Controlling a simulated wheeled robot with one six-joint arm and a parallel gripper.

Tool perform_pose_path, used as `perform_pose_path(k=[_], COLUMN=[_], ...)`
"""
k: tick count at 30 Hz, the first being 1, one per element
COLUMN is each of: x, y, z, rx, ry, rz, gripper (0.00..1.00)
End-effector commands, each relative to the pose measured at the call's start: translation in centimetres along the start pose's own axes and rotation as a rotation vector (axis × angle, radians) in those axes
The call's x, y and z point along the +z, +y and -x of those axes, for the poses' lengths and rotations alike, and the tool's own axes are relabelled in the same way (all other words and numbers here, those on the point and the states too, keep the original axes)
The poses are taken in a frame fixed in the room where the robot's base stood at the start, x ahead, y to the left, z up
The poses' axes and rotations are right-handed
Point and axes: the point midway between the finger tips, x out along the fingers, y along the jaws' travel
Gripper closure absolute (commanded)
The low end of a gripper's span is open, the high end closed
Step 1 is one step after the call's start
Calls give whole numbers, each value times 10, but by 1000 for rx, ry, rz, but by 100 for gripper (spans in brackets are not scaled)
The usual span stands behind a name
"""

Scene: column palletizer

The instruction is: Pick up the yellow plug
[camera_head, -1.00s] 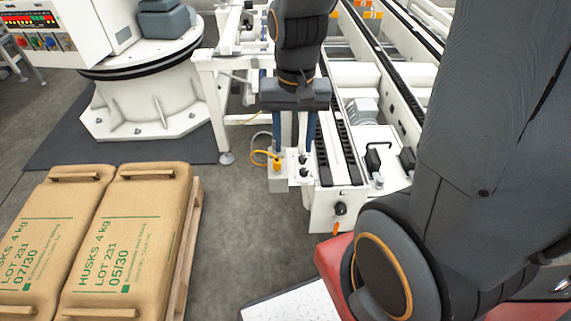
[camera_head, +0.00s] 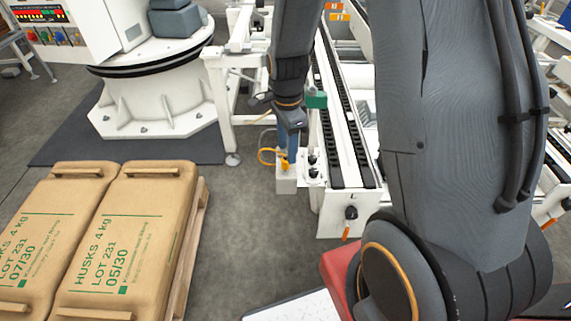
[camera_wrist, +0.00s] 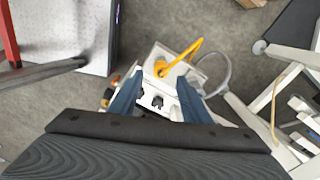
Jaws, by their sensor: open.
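The yellow plug (camera_head: 284,166) sits upright on a small white box (camera_head: 287,185) beside the near end of the conveyor. A yellow cable loops from it. In the wrist view the plug (camera_wrist: 161,68) shows just beyond the fingertips, roughly in the gap between them. My gripper (camera_head: 288,150) points down over the box, its two blue fingers seen nearly edge-on. In the wrist view my gripper (camera_wrist: 158,84) is open, with nothing held between its fingers. I cannot tell how far above the plug the tips are.
The conveyor (camera_head: 346,130) stands close to the right of the box, with dark knobs at its near end. Brown sacks (camera_head: 135,235) lie on a pallet at the left. A white round pedestal (camera_head: 155,105) stands behind. Grey floor lies open between sacks and conveyor.

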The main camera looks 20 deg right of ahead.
Motion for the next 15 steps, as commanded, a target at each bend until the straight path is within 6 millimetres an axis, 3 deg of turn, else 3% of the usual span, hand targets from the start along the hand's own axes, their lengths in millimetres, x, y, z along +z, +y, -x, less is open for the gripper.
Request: perform_pose_path(k=[7,15], x=[4,4], y=[0,-1], z=[-35,-43], rx=[3,0], ry=[0,0], rz=[2,2], gripper=[57,57])
